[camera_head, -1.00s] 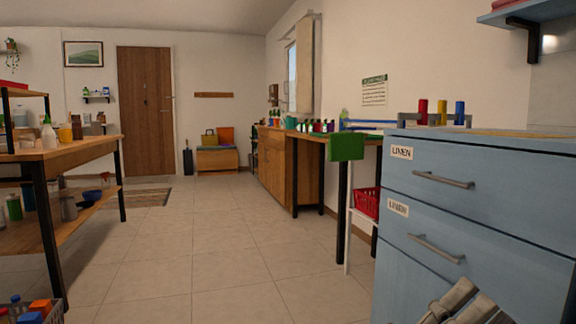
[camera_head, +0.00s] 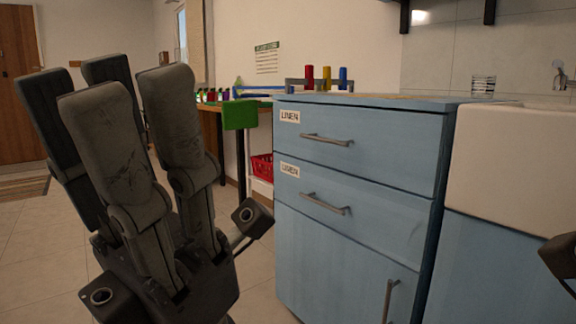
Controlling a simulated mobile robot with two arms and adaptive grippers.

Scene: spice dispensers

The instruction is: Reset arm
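My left gripper (camera_head: 122,92) stands large in the left foreground. Its dark grey fingers point up, spread apart, with nothing between them. It is in front of the floor and left of the blue cabinet (camera_head: 345,235), apart from its drawers as far as I can see. A dark piece at the right edge (camera_head: 562,258) looks like part of my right gripper; its fingers are out of frame.
The blue cabinet has two drawers labelled LINEN and a handled door. A rack with red (camera_head: 309,78), yellow (camera_head: 327,78) and blue (camera_head: 343,79) pieces stands on top. A white sink (camera_head: 515,165) is at right. A red basket (camera_head: 262,167) sits behind the gripper.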

